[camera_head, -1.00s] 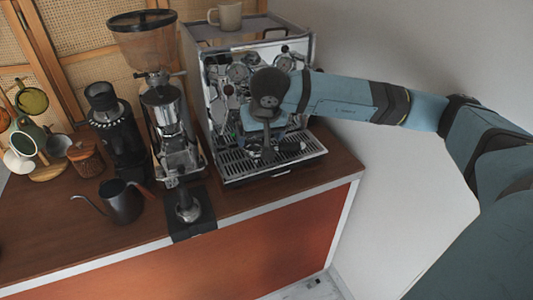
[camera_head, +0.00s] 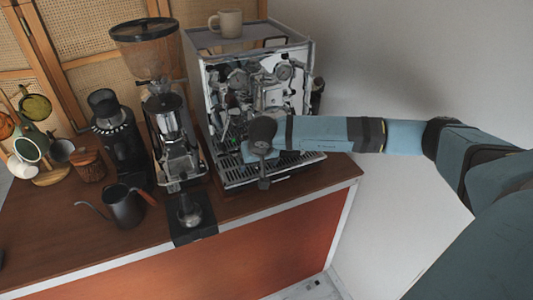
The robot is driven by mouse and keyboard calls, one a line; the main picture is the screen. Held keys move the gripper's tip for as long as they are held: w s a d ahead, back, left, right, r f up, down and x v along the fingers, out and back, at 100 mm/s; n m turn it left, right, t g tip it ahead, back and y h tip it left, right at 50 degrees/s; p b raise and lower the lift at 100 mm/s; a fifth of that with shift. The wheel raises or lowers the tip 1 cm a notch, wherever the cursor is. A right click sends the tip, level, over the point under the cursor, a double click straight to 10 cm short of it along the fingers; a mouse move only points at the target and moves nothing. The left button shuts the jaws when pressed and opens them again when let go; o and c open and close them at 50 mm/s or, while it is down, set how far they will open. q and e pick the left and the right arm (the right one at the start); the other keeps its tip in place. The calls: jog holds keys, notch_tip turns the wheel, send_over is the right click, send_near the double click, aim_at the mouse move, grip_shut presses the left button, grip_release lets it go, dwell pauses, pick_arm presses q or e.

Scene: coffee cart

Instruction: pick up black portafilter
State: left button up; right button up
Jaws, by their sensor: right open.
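My right gripper (camera_head: 264,180) is in front of the espresso machine (camera_head: 228,172), low over the front of its drip tray (camera_head: 285,169). Its dark end points down and it is open. I cannot clearly make out the black portafilter. The dark and chrome parts at the machine's group head blend together, and my right wrist covers part of the machine's lower front. My left gripper is not in view.
A grinder (camera_head: 170,130) stands left of the machine, with a tamper on a black mat (camera_head: 205,231) in front of it. A black kettle (camera_head: 124,208), a black grinder (camera_head: 122,140) and a mug tree are further left. A beige mug (camera_head: 230,22) sits on the machine.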

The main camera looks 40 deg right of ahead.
jog(key=shift+w+f, duration=0.15)
jog(key=shift+f, duration=0.2)
grip_shut()
jog(key=shift+r, duration=0.1)
